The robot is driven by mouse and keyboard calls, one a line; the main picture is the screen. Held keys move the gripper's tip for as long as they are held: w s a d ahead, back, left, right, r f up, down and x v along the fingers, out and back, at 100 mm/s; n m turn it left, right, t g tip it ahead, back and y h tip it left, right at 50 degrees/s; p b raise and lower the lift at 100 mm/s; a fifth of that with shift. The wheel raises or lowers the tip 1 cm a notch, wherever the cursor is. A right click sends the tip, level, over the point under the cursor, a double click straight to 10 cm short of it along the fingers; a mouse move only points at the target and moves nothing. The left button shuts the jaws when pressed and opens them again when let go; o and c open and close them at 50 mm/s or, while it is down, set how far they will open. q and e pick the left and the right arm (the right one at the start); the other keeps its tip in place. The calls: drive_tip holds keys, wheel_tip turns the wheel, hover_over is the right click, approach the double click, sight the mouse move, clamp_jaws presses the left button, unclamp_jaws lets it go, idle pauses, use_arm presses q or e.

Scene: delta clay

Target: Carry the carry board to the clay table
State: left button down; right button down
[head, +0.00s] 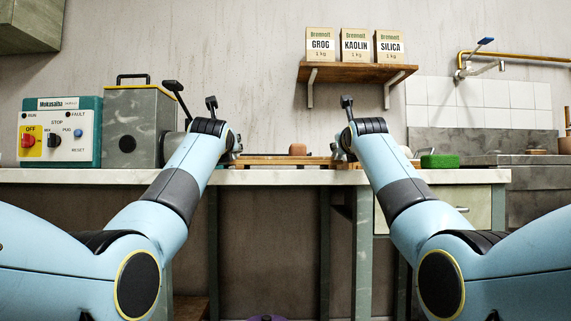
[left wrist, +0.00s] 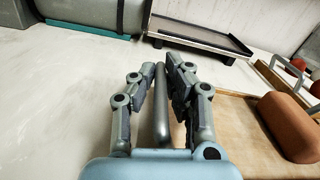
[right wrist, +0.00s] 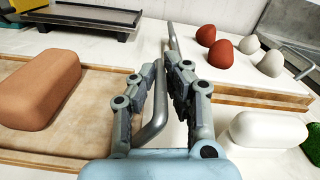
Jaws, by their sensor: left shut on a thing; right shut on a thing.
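The carry board (head: 262,159) is a flat wooden board bearing a brown clay block (head: 298,149). It shows in the left wrist view (left wrist: 232,115) and the right wrist view (right wrist: 28,72). My left gripper (left wrist: 168,68) is shut on the grey bar handle (left wrist: 161,115) at one end. My right gripper (right wrist: 166,68) is shut on the bent grey handle (right wrist: 154,122) at the other end. The board is over a white tabletop (head: 300,177); I cannot tell whether it touches.
A teal control box (head: 62,140) and grey machine (head: 137,125) stand at left. A dark tray (left wrist: 200,35) lies behind. Bare tabletop lies left.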

drive_tip(key=shift+r, duration=0.1)
